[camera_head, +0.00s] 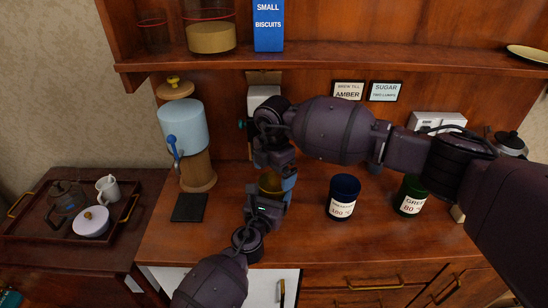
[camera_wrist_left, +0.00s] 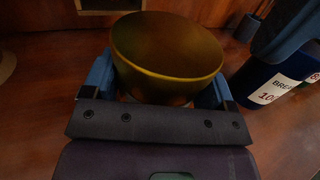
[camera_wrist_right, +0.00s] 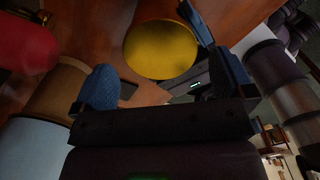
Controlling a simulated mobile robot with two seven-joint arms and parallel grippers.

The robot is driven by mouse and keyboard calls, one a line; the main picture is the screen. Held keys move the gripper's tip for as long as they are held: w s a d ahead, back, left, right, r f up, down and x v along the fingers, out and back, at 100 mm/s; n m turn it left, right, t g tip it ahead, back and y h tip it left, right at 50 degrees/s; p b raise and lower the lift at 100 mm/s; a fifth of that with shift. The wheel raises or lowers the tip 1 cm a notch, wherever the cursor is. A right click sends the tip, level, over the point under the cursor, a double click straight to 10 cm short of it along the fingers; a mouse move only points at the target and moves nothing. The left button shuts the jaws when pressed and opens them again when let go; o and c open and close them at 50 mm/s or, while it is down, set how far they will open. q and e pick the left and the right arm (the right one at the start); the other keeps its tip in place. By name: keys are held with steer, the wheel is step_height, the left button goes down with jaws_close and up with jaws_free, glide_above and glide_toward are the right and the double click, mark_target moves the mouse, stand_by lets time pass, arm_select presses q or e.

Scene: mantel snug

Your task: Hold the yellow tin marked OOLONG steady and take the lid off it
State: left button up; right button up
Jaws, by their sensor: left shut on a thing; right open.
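The yellow tin (camera_head: 268,184) stands on the wooden counter, mostly hidden by my grippers in the head view. Its round golden top (camera_wrist_left: 168,50) fills the middle of the left wrist view. It also shows as a yellow disc in the right wrist view (camera_wrist_right: 160,49). The top looks closed; I cannot read the tin's label. My left gripper (camera_head: 272,196) is shut on the tin, a blue finger on each side below the top. My right gripper (camera_head: 277,167) is open and empty above the tin, its blue fingers (camera_wrist_right: 165,85) apart from the top.
A blue tin (camera_head: 343,196) marked 100 and a green tin (camera_head: 411,196) stand to the right. A dispenser with a light-blue tank (camera_head: 183,125) and a dark mat (camera_head: 189,207) are to the left. A shelf (camera_head: 330,66) crosses above. A tray (camera_head: 30,228) holds a white pot at far left.

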steer(key=shift+f, duration=1.3)
steer(key=c, duration=0.8)
steer(key=shift+c, duration=0.2)
steer(key=shift+r, duration=0.35)
steer(key=shift+r, duration=0.35)
steer(key=shift+r, duration=0.55)
